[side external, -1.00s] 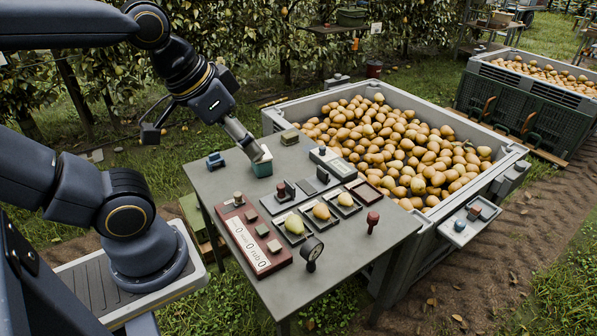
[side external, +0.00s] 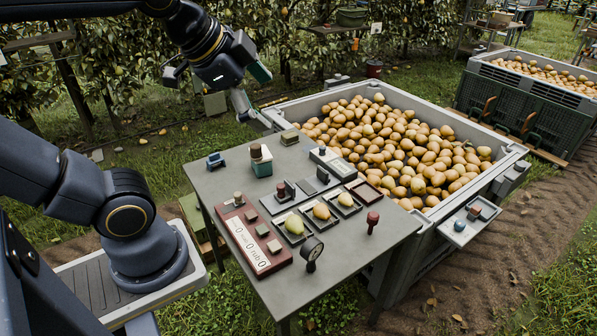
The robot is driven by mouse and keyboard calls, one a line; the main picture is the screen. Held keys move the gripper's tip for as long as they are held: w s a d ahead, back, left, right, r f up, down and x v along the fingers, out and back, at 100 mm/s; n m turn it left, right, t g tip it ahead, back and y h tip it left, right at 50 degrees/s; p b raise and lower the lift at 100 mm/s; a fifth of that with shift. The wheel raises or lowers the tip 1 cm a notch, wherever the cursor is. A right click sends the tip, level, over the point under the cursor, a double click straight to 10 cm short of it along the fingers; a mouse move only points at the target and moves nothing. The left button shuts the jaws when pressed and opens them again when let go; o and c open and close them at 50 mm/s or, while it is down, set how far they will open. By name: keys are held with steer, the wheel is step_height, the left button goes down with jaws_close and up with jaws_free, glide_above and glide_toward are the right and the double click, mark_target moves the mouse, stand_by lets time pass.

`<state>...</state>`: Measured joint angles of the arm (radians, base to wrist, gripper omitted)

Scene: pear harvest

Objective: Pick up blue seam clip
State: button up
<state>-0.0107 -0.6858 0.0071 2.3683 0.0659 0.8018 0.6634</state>
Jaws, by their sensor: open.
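A small blue clip-like object (side external: 215,161) sits on the grey table (side external: 232,182) near its back left corner. I take it as the blue seam clip; its fine shape is too small to tell. My gripper (side external: 213,97) is open, raised above and behind the table's back edge. Its fingers are spread wide and hold nothing that I can see between them. It is apart from the blue clip, which stands lower and in clear view.
A teal block with a brown-topped stamp (side external: 261,161) stands right of the clip. A red scale-like board (side external: 254,240), pears in dark trays (side external: 319,212) and a dark red stamp (side external: 373,221) crowd the table. A grey bin (side external: 290,108) of pears stands behind.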

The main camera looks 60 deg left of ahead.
steer(key=w+a+r+m+y, duration=0.3)
steer(key=w+a+m, duration=0.4)
steer(key=w+a, duration=0.4)
steer(key=w+a+f+m+g+y, duration=0.1)
steer(key=w+a+f+m, duration=0.25)
steer(key=w+a, duration=0.45)
steer(key=g, duration=0.7)
glide_above(215, 156)
steer(key=d, duration=0.6)
step_height(215, 156, down, 31)
steer(key=shift+n, duration=0.45)
steer(key=x, duration=1)
steer(key=shift+d, duration=0.1)
steer(key=shift+a+x, duration=0.15)
steer(key=shift+x, duration=1.4)
steer(key=shift+a+x, duration=0.2)
steer(key=shift+x, duration=1.35)
steer(key=shift+w+r, duration=0.15)
steer(key=shift+w, duration=0.1)
steer(key=c, duration=1.1)
steer(key=shift+r, duration=0.1)
